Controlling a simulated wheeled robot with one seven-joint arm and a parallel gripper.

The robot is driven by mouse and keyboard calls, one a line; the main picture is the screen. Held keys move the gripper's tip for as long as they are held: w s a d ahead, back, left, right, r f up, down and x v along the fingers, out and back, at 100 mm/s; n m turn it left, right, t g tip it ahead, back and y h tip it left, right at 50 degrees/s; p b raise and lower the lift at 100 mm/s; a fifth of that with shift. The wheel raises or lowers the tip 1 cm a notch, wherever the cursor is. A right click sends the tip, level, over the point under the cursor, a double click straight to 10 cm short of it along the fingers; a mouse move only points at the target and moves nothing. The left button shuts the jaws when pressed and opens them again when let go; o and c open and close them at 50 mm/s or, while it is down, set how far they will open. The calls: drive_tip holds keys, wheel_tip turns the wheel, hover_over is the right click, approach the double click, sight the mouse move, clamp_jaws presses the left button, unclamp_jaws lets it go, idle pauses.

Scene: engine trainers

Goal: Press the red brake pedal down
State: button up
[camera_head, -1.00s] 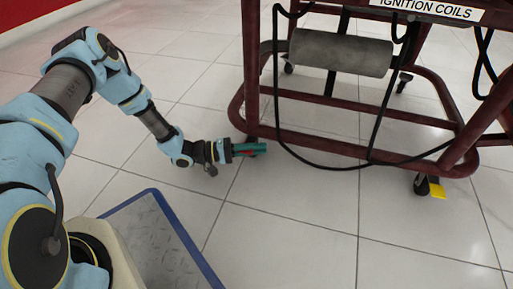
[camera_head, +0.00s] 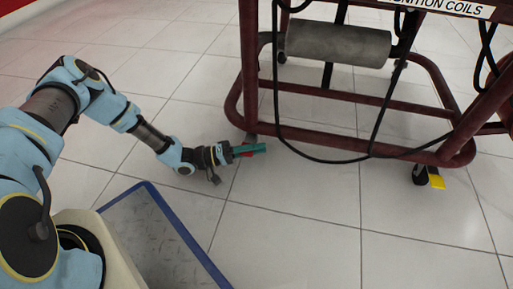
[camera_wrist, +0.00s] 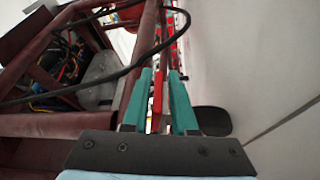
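The red brake pedal (camera_wrist: 157,98) shows in the wrist view as a narrow red piece between the two teal fingers of my gripper (camera_wrist: 158,82). Thin gaps seem to remain beside it, so the fingers look open around it; contact is unclear. In the head view my gripper (camera_head: 262,148) reaches low beside the left lower corner of the dark red engine stand (camera_head: 240,108).
A black cable (camera_head: 283,135) loops down in front of the stand. A yellow-tabbed caster (camera_head: 436,181) is at the right. A grey cylinder (camera_head: 335,44) hangs in the stand. Tiled floor (camera_head: 300,235) in front is clear.

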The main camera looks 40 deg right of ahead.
drive_tip(key=shift+o, duration=1.3)
drive_tip(key=p+v, duration=0.3)
drive_tip(key=v, duration=0.6)
drive_tip(key=shift+w+a+r+p, duration=0.1)
drive_tip(key=shift+w+r+p, duration=0.05)
drive_tip(key=shift+p, duration=0.25)
drive_tip(key=shift+w+a, duration=0.4)
drive_tip(key=shift+a, duration=0.2)
drive_tip(key=shift+o, duration=0.4)
